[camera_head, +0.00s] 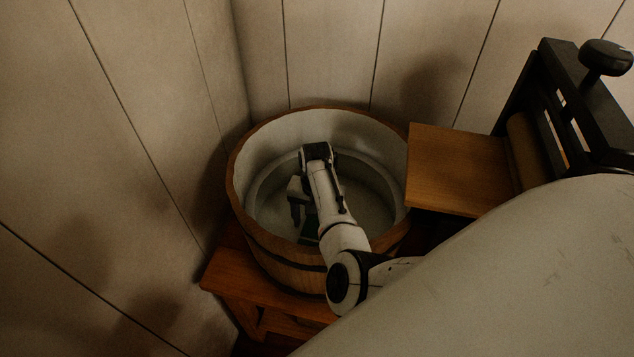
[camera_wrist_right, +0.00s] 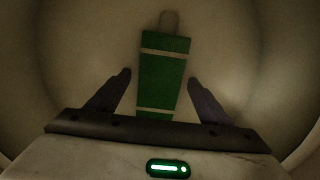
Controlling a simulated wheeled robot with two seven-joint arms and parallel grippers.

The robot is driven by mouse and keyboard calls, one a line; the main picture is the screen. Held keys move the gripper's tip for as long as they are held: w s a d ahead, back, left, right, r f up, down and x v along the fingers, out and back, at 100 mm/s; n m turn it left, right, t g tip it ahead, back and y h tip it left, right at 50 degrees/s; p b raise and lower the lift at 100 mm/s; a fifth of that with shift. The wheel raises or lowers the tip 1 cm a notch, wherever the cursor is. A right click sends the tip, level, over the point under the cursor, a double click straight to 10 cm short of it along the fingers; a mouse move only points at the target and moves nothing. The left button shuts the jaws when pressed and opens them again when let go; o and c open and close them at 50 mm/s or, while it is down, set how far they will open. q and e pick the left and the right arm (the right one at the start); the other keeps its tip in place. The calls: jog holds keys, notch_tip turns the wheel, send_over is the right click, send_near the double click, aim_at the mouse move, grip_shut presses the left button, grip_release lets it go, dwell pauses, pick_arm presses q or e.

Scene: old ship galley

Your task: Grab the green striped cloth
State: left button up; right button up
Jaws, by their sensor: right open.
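The green striped cloth (camera_wrist_right: 164,82) lies inside the wooden tub, seen in the right wrist view as a green strip with pale cross bands and a pale tab at its far end. In the head view only a dark green patch (camera_head: 308,232) of it shows beside my arm. My right gripper (camera_head: 298,208) reaches down into the tub. In the right wrist view its open fingers (camera_wrist_right: 158,78) stand on either side of the cloth, with a gap on both sides. Whether the fingertips are level with the cloth is hard to tell. My left gripper is not in view.
The round wooden tub (camera_head: 238,190) has a pale inside and high walls around my right gripper. It stands on a wooden bench (camera_head: 228,281) in a corner of plank walls (camera_head: 150,110). A wooden board (camera_head: 455,170) on a dark-framed device (camera_head: 590,105) juts close to the tub's right rim.

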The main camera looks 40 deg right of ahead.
jog(key=c, duration=1.1)
jog(key=shift+r, duration=0.15)
jog(key=shift+c, duration=0.2)
